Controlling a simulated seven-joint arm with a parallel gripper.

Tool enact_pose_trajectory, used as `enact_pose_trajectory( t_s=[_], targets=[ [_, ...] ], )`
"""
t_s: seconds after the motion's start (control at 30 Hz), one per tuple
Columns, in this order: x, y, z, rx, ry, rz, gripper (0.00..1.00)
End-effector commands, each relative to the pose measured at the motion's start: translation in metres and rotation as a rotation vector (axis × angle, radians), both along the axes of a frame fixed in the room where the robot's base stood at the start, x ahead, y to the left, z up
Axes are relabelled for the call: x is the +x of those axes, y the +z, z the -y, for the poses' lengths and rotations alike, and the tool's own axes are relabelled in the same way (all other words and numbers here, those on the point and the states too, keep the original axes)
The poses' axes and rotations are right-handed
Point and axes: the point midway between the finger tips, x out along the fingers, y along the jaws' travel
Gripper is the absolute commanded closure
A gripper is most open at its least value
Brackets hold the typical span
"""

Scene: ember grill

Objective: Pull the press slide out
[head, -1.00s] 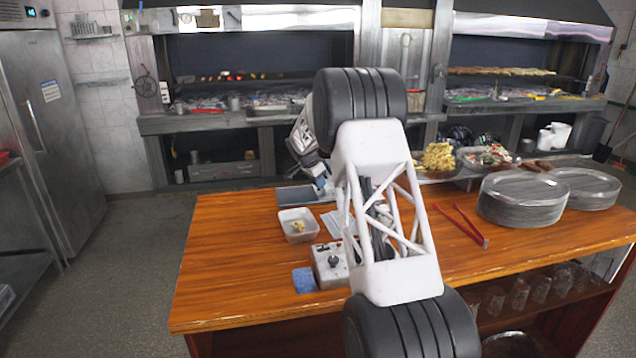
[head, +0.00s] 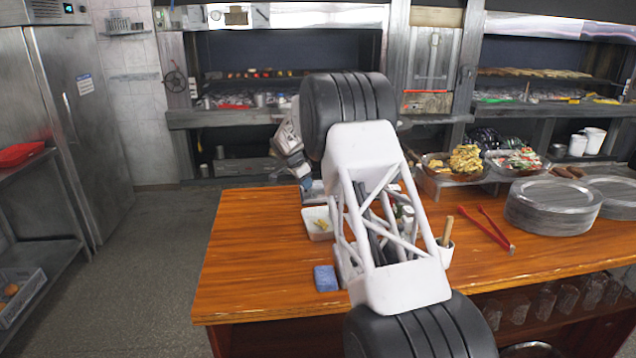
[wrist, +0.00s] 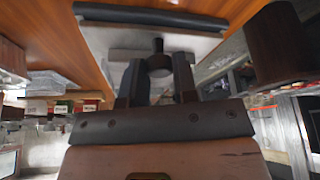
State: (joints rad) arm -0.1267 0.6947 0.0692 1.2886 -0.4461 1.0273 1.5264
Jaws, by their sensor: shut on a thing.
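In the wrist view a dark round knob (wrist: 158,62) sits between the two fingers of my gripper (wrist: 158,78), which is shut on it. The knob stands in front of a light grey metal body (wrist: 110,45) with a dark bar (wrist: 150,16) along its far edge; I take this to be the press with its slide. In the head view a small grey part of the press (head: 313,194) shows at the table's back left. My arm hides the rest of it and the fingertips. How far out the slide is cannot be told.
The wooden table (head: 250,250) is bare at its left front. A white tub (head: 318,224) and blue sponge (head: 326,278) lie near my arm.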

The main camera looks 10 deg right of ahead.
Motion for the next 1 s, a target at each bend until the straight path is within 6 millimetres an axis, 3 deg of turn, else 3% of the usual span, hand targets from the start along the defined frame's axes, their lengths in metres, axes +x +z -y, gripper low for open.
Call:
enact_pose_trajectory(
  t_s=[0.4, 0.43, 0.57, 1.0],
  targets=[
    [-0.0003, -0.0004, -0.007, 0.0, 0.0, -0.001, 1.0],
    [-0.0003, -0.0003, -0.007, 0.0, 0.0, -0.001, 0.69],
    [-0.0001, -0.0003, -0.0069, 0.0, 0.0, 0.0, 0.49],
    [-0.0007, 0.0053, -0.0088, 0.0, 0.0, 0.001, 0.49]
  ],
)
